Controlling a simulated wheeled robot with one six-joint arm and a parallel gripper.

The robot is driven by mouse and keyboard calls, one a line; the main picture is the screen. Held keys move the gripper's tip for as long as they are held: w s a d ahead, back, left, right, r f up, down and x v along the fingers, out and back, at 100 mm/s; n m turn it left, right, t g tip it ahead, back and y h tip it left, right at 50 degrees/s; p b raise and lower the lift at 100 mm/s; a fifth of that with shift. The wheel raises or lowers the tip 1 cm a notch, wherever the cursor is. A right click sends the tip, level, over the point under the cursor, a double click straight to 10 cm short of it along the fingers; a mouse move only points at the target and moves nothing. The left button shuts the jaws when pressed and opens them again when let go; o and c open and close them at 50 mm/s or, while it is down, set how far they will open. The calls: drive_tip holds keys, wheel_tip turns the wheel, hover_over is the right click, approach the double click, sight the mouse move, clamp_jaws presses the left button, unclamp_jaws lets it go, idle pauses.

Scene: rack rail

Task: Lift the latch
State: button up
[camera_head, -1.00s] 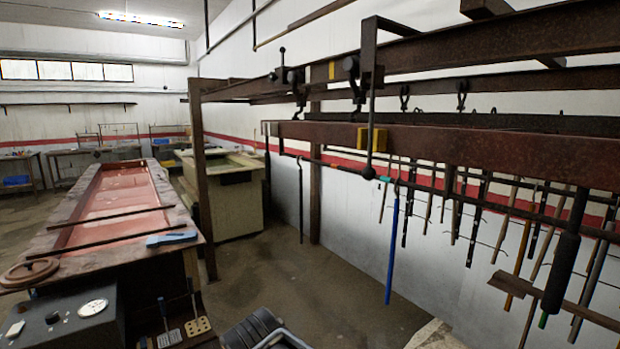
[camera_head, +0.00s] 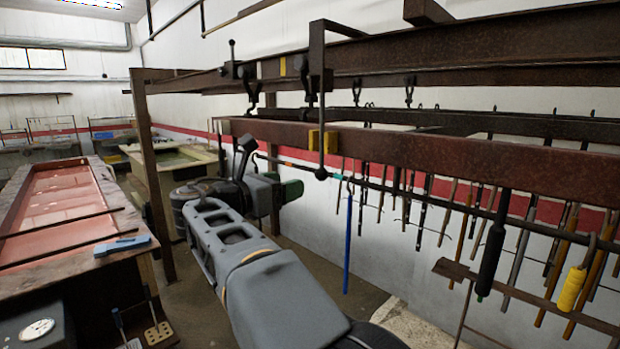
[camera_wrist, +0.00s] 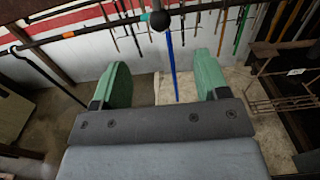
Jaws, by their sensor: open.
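My gripper (camera_wrist: 162,72) is open and empty in the wrist view, with a green finger on each side. In the head view my arm reaches forward from below, and a green finger (camera_head: 291,190) shows below the rusty rail. No part is marked as the latch. A dark rod (camera_head: 321,100) hangs from a bracket on the upper beam, past a yellow block (camera_head: 331,140) on the lower rail, to a black ball (camera_head: 321,174). The ball shows in the wrist view (camera_wrist: 160,20), beyond the fingertips and apart from them. A small upright lever (camera_head: 232,48) stands farther left.
A blue rod (camera_head: 348,240) hangs beside the ball. Several rods and tools hang along the wall to the right, with a yellow-handled one (camera_head: 571,288) nearest. A rusty post (camera_head: 153,180) stands left of my arm. A long table (camera_head: 60,220) is at left.

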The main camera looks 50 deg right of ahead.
sight(316, 176)
drive_tip(key=d, duration=0.4)
drive_tip(key=d+p, duration=0.1)
drive_tip(key=d, duration=0.7)
drive_tip(key=shift+s+p, duration=0.3)
drive_tip(key=shift+s, duration=0.1)
drive_tip(key=c, duration=0.8)
drive_tip(key=shift+c, duration=0.2)
